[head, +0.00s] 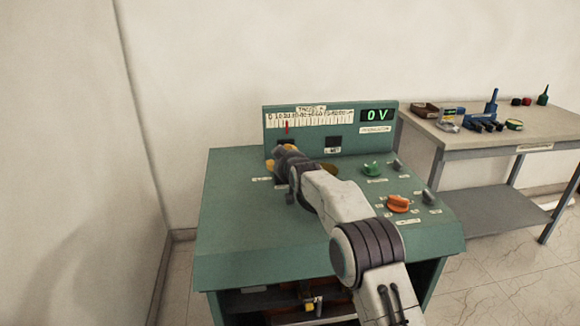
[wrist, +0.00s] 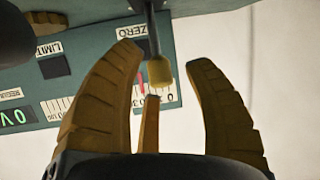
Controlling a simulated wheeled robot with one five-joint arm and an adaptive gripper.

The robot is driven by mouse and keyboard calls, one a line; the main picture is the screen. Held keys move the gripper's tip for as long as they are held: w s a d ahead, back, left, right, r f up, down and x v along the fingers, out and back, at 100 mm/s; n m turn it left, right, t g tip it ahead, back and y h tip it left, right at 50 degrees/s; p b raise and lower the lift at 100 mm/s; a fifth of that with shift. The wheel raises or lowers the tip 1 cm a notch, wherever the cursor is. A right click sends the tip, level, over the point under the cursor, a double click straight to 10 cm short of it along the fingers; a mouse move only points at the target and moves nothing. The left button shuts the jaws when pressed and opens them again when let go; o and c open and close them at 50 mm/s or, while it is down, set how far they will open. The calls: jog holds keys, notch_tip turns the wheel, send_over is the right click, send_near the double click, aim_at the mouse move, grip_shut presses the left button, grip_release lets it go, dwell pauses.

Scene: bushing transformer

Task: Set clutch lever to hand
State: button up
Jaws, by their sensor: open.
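A lever with a dark rod and a yellow tip (wrist: 160,72) comes down from the top of the wrist view. Its tip lies between the two spread, ridged fingers of my gripper (wrist: 168,72), apart from both in the picture. Whether it is the clutch lever I cannot read from a label. A narrow brown piece (wrist: 148,125) shows below the tip. In the head view my gripper (head: 279,158) is over the back left of the green console (head: 240,225), and my arm hides much of that area.
The console's back panel (head: 390,143) carries a scale with a red pointer (head: 287,128) and a display (head: 377,115) reading 0 V. A green knob (head: 371,168) and an orange knob (head: 399,204) are on the right. A side table (head: 470,140) holds tools. The console's front left top is clear.

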jog(key=v, duration=1)
jog(key=shift+s, duration=0.2)
jog(key=shift+r, duration=0.1)
jog(key=shift+m+g+h, duration=0.5)
jog(key=shift+g+h, duration=0.2)
jog(key=shift+h, duration=0.1)
jog(key=s+d+r, duration=0.1)
jog(key=s+d, duration=0.1)
jog(key=s+d+p, duration=0.1)
jog(key=s+d, duration=0.1)
jog(key=s+d+r, duration=0.1)
jog(key=s+d, duration=0.1)
jog(key=d, duration=0.1)
jog(key=shift+r, duration=0.35)
jog(key=s+d+f+m+g+h+p, duration=0.1)
jog(key=s+d, duration=0.4)
jog(key=s, duration=0.8)
jog(key=s+d+f+m+g+h+p, duration=0.1)
jog(key=s+d+g, duration=0.3)
jog(key=s, duration=0.9)
jog(key=s+d+f+m+g+h+p, duration=0.1)
jog(key=s+d+f+m+g+p, duration=0.1)
jog(key=s+d, duration=0.6)
jog(key=s+g+p, duration=0.1)
jog(key=s, duration=0.5)
